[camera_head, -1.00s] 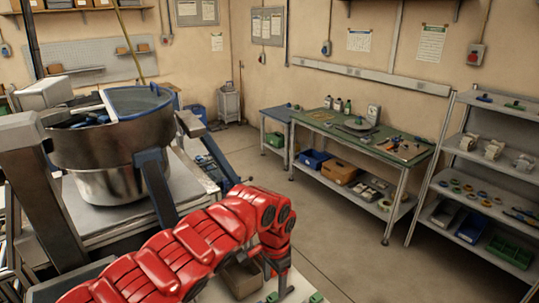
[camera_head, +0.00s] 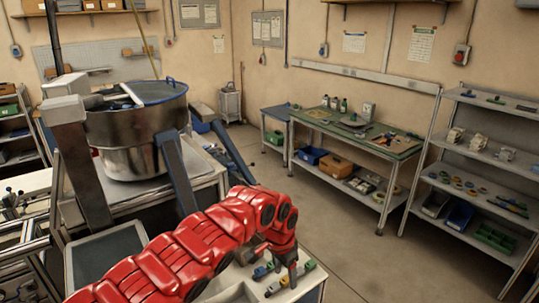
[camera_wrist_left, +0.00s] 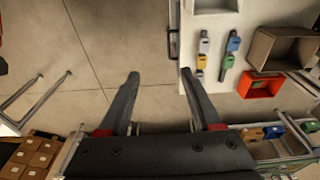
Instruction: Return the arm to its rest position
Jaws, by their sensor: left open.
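My left arm is red and segmented and comes in from the lower left in the head view. Its wrist is bent downward, with the left gripper (camera_head: 291,272) at the lower middle, beside a light counter. In the left wrist view the left gripper (camera_wrist_left: 160,76) shows two dark fingers spread apart with nothing between them. Bare floor lies behind them. The fingertips are seen edge-on and mostly hidden in the head view. My right gripper is in neither view.
A white counter (camera_wrist_left: 215,85) with several small coloured pieces lies close to the right finger. An orange bin (camera_wrist_left: 262,86) is further right. A large metal bowl (camera_head: 140,140) stands left. A green-topped bench (camera_head: 350,133) and shelves (camera_head: 480,150) stand beyond open floor (camera_head: 340,240).

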